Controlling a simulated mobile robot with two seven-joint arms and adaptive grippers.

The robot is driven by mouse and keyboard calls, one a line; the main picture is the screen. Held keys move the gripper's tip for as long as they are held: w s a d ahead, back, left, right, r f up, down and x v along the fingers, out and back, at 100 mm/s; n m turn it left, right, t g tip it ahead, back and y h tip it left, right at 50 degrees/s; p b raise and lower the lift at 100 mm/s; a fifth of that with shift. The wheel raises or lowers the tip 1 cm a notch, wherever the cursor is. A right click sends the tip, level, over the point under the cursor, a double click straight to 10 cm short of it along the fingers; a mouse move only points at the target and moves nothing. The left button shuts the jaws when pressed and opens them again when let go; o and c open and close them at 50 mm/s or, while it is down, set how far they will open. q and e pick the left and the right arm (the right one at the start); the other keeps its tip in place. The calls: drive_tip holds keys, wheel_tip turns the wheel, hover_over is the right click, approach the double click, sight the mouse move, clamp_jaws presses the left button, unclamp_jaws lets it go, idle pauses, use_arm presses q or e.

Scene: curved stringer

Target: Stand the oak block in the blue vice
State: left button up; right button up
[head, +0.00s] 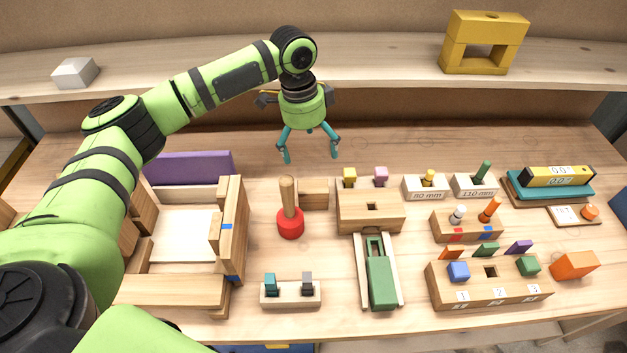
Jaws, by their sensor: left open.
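My left gripper (310,154) hangs above the back of the workbench, its teal fingers apart and pointing down, with nothing between them. A small plain wooden block (314,195) lies beyond the red-based mallet; I cannot tell whether it is the oak block. No blue vice can be made out for sure. A wooden frame (233,230) at the left has blue marks on its right wall and a pale panel inside. A blue item (619,204) is cut off at the right edge. My right gripper is not in view.
The red mallet (290,222) stands upright mid-bench. A wooden fixture with a green slider (382,282) and a numbered peg block (490,289) crowd the right. A shelf with a yellow frame (484,42) runs behind. The bench's back strip is mostly clear.

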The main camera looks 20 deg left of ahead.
sight(313, 189)
use_arm(q)
wheel_tip(313, 189, down, 7)
drive_tip(key=b, duration=0.7)
drive_tip(key=f+b, duration=0.1)
drive_tip(key=w+f+b, duration=0.1)
drive_tip(key=shift+a+f, duration=0.15)
drive_tip(key=shift+f, duration=0.2)
drive_tip(key=shift+f+b, duration=0.35)
drive_tip(key=shift+b, duration=0.2)
drive_tip(key=shift+f, duration=0.1)
drive_tip(key=shift+s+f+p, duration=0.1)
drive_tip(key=shift+f+p, duration=0.35)
drive_tip(key=shift+f, duration=0.1)
drive_tip(key=f+p, duration=0.1)
drive_tip(key=f, duration=0.1)
drive_tip(key=w+f, duration=0.1)
drive_tip(key=f, duration=0.1)
drive_tip(key=shift+f+p, duration=0.3)
drive_tip(key=shift+p, duration=0.05)
drive_tip(key=shift+d+f, duration=0.2)
drive_tip(key=shift+f, duration=0.25)
drive_tip(key=shift+s, duration=0.1)
drive_tip(key=c, duration=1.3)
drive_tip(key=shift+c, duration=1.3)
